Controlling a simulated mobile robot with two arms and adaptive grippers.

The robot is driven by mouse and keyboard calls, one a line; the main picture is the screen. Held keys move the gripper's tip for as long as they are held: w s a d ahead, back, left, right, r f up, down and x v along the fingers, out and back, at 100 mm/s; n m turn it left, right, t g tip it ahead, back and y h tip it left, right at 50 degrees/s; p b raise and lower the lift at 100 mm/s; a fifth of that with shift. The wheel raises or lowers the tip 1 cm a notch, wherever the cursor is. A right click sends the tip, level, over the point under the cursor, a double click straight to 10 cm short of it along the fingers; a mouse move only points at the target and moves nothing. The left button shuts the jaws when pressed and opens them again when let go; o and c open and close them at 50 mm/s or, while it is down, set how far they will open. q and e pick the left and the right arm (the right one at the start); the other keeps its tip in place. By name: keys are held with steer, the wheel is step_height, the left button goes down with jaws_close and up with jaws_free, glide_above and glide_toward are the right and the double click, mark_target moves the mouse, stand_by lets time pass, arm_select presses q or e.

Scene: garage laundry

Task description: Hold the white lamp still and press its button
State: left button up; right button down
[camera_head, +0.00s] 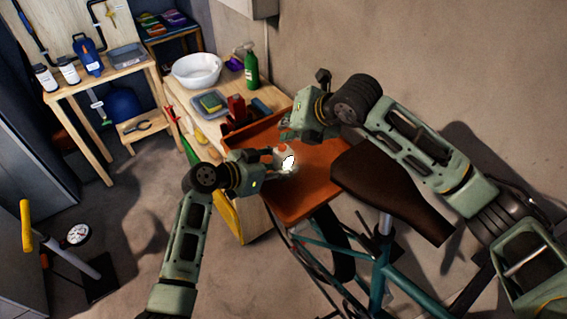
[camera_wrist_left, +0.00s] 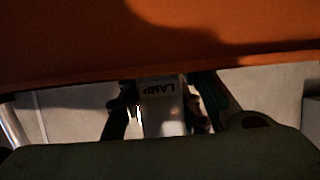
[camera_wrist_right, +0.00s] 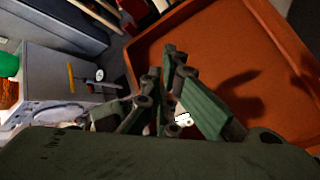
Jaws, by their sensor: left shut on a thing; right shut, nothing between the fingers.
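The small white lamp (camera_head: 288,161) stands at the orange tray, with a bright glow on its side. In the left wrist view its body (camera_wrist_left: 160,88) shows an upside-down LAMP label between my left fingers. My left gripper (camera_head: 277,162) is shut on the lamp from the left. My right gripper (camera_head: 286,132) is shut and empty, above and slightly behind the lamp. In the right wrist view its fingers (camera_wrist_right: 168,62) are together, and a bright white patch (camera_wrist_right: 183,119) shows between the finger links. I cannot make out the button clearly.
The orange tray (camera_head: 312,196) has raised edges. A dark bicycle saddle (camera_head: 385,185) lies close on its right. Behind are a red object (camera_head: 237,108), a sponge in a grey tray (camera_head: 211,103), a white basin (camera_head: 197,70) and a green bottle (camera_head: 251,68).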

mark_target(286, 145)
steer(key=shift+r, duration=0.1)
step_height(286, 145, up, 6)
steer(key=shift+f, duration=0.1)
stand_by(0.6)
arm_select(q)
steer(key=o, duration=1.3)
steer(key=shift+a, duration=0.1)
steer(key=v, duration=1.2)
steer(key=shift+f, duration=0.1)
